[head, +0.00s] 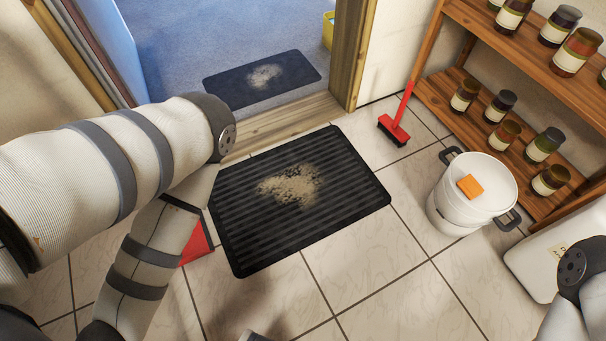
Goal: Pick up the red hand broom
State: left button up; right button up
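The red hand broom (396,131) is by the wall between the doorway and the shelf. Its dark bristles rest on the tiles and its red handle stands up, leaning toward the wall. My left arm comes in from the left, bends near the doorway and runs back down to the bottom edge; its gripper is not in view. Part of my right arm shows at the lower right corner, and its gripper is not in view either. Neither visible arm part touches the broom.
A black ribbed mat (345,215) with sandy dirt lies mid-floor. A red flat object (197,246) is partly hidden behind my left arm. A white bucket (448,200) with an orange sponge (470,187) stands before the wooden shelf (440,92) of jars. Tiles between mat and bucket are clear.

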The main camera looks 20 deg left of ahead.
aim_at(389, 125)
jog(key=i+j+z, duration=0.65)
jog(key=j, duration=0.35)
jog(key=i+j+z, duration=0.45)
jog(key=j, duration=0.4)
jog(key=i+j, duration=0.15)
jog(key=j, duration=0.15)
jog(key=i+j+z, duration=0.15)
jog(key=j, duration=0.15)
jog(key=i+j, duration=0.1)
jog(key=j, duration=0.2)
